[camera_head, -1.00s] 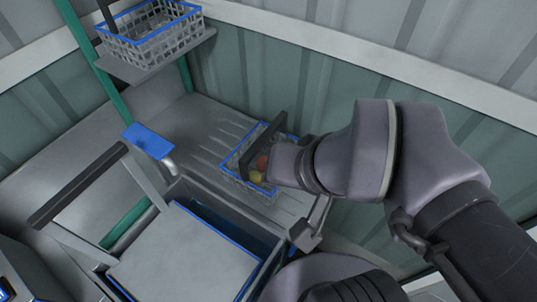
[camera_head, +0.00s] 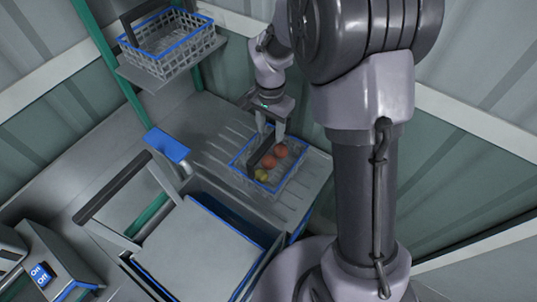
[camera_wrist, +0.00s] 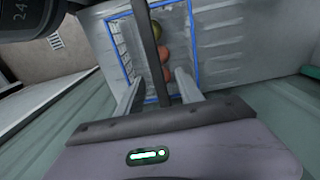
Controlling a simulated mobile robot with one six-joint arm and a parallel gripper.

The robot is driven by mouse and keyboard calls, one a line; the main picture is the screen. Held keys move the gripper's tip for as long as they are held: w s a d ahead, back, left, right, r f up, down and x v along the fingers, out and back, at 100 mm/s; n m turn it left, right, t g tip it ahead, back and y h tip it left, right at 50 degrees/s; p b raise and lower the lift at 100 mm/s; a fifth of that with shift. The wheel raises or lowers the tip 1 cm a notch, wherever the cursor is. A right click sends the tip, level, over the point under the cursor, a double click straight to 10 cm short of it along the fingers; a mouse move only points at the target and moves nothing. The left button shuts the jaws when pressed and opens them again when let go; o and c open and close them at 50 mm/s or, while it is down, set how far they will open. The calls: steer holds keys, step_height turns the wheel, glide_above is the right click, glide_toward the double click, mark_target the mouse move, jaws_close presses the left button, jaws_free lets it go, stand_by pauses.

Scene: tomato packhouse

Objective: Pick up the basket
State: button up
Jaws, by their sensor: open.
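A wire basket (camera_head: 289,178) with a blue rim and a dark handle (camera_head: 262,149) stands on the grey ribbed drainboard. It holds two red tomatoes and a yellow-green one. My gripper (camera_head: 270,136) points down over the basket's back part, fingers apart. In the wrist view the basket (camera_wrist: 195,45) lies ahead, and its handle (camera_wrist: 150,40) runs between the two open fingers of my gripper (camera_wrist: 158,85). I cannot tell whether the fingers touch the handle. The handle hides part of the tomatoes.
An empty blue-rimmed basket (camera_head: 203,52) stands on a shelf (camera_head: 150,78) at the upper left. A machine with a grey lid (camera_head: 195,255), a bar handle (camera_head: 112,187) and a blue lever (camera_head: 167,146) stands in front. A green post and the ribbed wall stand behind.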

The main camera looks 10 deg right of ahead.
steer(key=f, duration=0.3)
steer(key=f+b, duration=0.1)
steer(key=f, duration=0.1)
steer(key=f+b, duration=0.1)
steer(key=f, duration=0.2)
steer(key=shift+s+a+f, duration=0.1)
steer(key=shift+s+f, duration=0.2)
steer(key=shift+s, duration=0.05)
jaws_close()
steer(key=shift+r, duration=0.1)
stand_by(0.7)
